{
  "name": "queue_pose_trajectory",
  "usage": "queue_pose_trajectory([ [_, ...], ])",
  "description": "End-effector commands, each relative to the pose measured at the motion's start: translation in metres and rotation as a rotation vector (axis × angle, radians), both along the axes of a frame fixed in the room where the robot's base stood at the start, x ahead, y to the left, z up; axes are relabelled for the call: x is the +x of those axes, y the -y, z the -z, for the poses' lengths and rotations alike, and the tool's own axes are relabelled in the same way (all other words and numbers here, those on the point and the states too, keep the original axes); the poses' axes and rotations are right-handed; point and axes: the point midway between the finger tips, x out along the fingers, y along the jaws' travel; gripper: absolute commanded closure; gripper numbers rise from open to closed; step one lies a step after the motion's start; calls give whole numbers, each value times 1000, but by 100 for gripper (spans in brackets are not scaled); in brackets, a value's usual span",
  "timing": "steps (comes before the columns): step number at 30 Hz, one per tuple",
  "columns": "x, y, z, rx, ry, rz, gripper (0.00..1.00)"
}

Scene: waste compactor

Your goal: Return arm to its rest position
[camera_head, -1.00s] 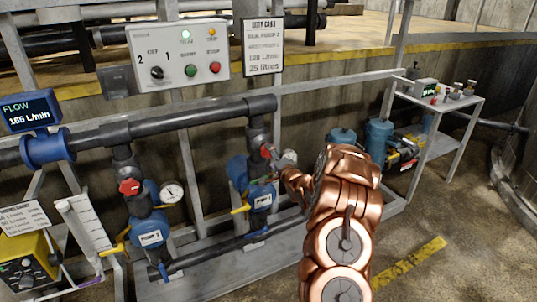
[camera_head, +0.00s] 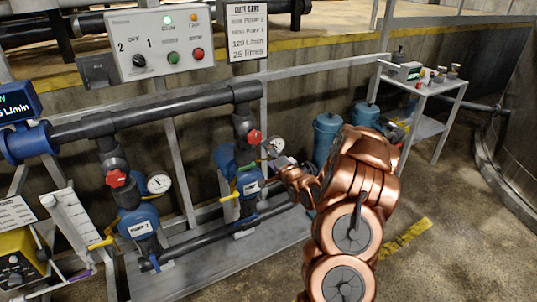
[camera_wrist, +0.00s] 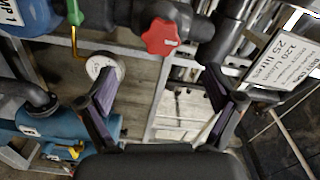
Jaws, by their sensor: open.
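My copper arm (camera_head: 357,205) reaches in from the lower right in the head view, bent toward the pump rig. My gripper (camera_wrist: 161,72) shows in the wrist view with its two dark fingers spread wide and nothing between them. In the head view the gripper is small and mostly hidden by the wrist. It is right of and below the right-hand red valve knob (camera_head: 254,136), apart from it. A red knob (camera_wrist: 162,37) also lies beyond the fingertips in the wrist view.
Pipes and blue pumps (camera_head: 138,222) stand on a grey skid (camera_head: 215,262). A control box (camera_head: 160,45) is above, with a green lamp lit. A duty card (camera_head: 247,30) hangs beside it. Blue tanks (camera_head: 327,135) and a side table (camera_head: 425,88) are right. Floor at lower right is clear.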

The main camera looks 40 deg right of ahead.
Motion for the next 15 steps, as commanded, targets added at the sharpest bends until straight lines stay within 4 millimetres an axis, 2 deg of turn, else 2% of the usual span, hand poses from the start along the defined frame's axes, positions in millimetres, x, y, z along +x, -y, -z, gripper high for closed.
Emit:
queue_pose_trajectory([
  [11, 1, -2, -1, -6, -4, -2, 9],
  [15, 6, -14, -5, -54, -61, -13, 9],
])
